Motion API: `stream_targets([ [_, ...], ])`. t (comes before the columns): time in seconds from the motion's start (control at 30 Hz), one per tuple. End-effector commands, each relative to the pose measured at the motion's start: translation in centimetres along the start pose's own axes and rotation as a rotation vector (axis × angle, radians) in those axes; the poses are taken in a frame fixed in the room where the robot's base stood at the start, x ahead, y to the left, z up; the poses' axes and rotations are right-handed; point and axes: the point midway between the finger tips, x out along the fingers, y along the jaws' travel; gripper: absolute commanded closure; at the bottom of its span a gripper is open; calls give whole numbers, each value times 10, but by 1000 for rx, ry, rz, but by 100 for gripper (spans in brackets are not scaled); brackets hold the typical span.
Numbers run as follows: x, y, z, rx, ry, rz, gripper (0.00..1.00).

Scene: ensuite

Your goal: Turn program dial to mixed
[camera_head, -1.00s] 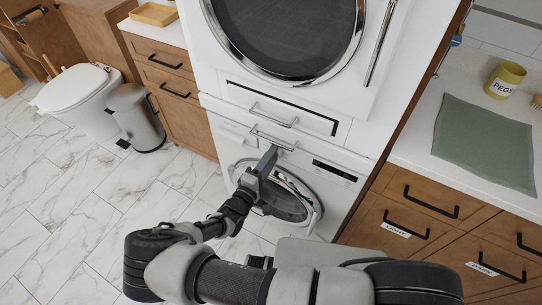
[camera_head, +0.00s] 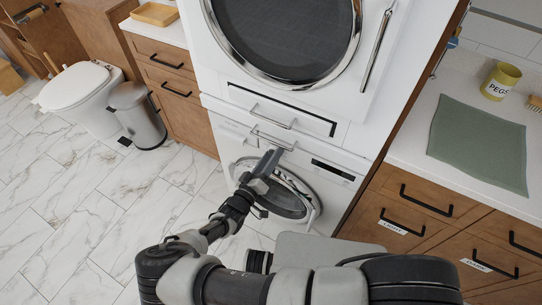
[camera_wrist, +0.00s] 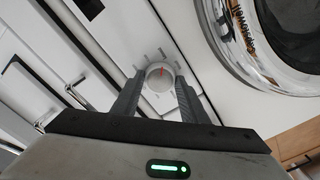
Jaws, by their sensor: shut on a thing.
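The program dial (camera_wrist: 160,76) is a round, light knob with a red pointer mark and printed tick lines around it, in the middle of the wrist view. The red mark points up and slightly right. My gripper (camera_wrist: 159,86) has one dark finger on each side of the dial and is shut on it. In the head view my gripper (camera_head: 273,158) reaches the control panel of the lower white washer (camera_head: 335,191), near its top. The dial is hidden there behind my gripper. The tick labels are too small to read.
The washer's round door (camera_head: 308,199) lies just below my gripper. A drawer handle (camera_head: 272,139) is just above it. A dryer door (camera_head: 286,40) is higher up. Wooden drawers (camera_head: 420,215) stand at the right, a steel bin (camera_head: 139,115) at the left.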

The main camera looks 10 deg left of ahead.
Motion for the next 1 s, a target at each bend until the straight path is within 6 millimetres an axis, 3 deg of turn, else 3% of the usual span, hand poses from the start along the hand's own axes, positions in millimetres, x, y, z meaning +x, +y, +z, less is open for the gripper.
stream_targets([
  [0.6,-1,0,1,37,-2,-1,83],
  [0.63,-1,0,1,37,-2,-1,55],
  [0.7,0,0,1,37,-2,-1,44],
  [1.0,0,0,0,37,0,0,42],
])
